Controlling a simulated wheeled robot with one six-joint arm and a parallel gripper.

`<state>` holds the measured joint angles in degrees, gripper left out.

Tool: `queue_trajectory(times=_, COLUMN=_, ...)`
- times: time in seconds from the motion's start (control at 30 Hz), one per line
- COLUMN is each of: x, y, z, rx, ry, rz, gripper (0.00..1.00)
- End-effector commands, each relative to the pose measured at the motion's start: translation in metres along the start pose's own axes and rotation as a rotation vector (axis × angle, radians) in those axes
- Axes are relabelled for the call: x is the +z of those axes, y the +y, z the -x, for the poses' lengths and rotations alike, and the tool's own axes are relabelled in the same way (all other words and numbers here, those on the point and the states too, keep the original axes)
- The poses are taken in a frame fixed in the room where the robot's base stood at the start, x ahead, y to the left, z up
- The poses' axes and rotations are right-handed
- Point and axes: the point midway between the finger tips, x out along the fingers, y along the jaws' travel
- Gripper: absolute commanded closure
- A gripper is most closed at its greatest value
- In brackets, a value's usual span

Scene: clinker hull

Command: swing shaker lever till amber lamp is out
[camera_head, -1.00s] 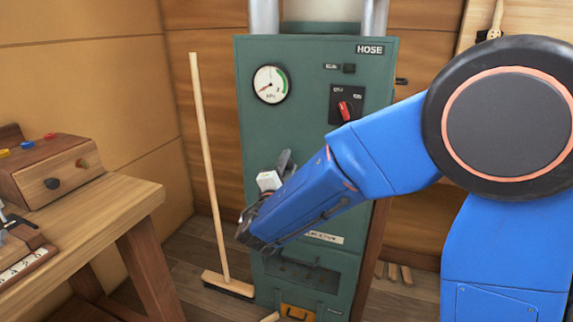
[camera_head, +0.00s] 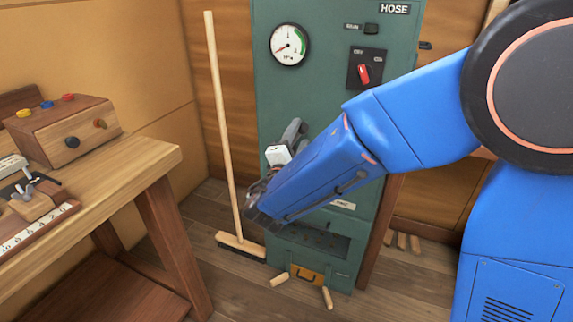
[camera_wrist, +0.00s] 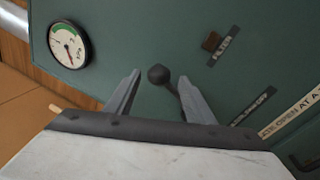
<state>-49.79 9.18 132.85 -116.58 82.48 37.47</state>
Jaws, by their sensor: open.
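The shaker lever (camera_wrist: 168,83) ends in a dark round knob, which shows between my fingertips in the wrist view. My gripper (camera_wrist: 159,77) is open, one finger on each side of the knob; I cannot tell whether either finger touches it. A small brownish-amber square lamp (camera_wrist: 211,41) sits above and right of the lever, beside a label that seems to read FILTER. It looks dull, and I cannot tell surely whether it is lit. In the head view my arm hides the lever and lamp on the green cabinet (camera_head: 330,110).
The cabinet carries a pressure gauge (camera_head: 289,45) and a red rotary switch (camera_head: 364,74). A broom (camera_head: 224,130) leans just left of it. A wooden workbench (camera_head: 110,180) stands further left. Loose wooden pegs (camera_head: 327,297) lie on the floor by the cabinet's foot.

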Motion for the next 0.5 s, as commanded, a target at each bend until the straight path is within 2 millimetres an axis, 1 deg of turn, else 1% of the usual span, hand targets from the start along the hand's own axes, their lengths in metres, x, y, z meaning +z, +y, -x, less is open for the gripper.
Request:
queue_trajectory(times=0.03, x=-0.001, y=0.0, z=0.01, rx=0.0, ry=0.003, rz=0.0, gripper=0.51)
queue_trajectory(times=0.1, x=-0.001, y=0.001, z=0.022, rx=0.001, ry=0.003, rz=0.0, gripper=0.51)
queue_trajectory(times=0.5, x=-0.001, y=0.001, z=0.087, rx=0.001, ry=0.003, rz=-0.001, gripper=0.51)
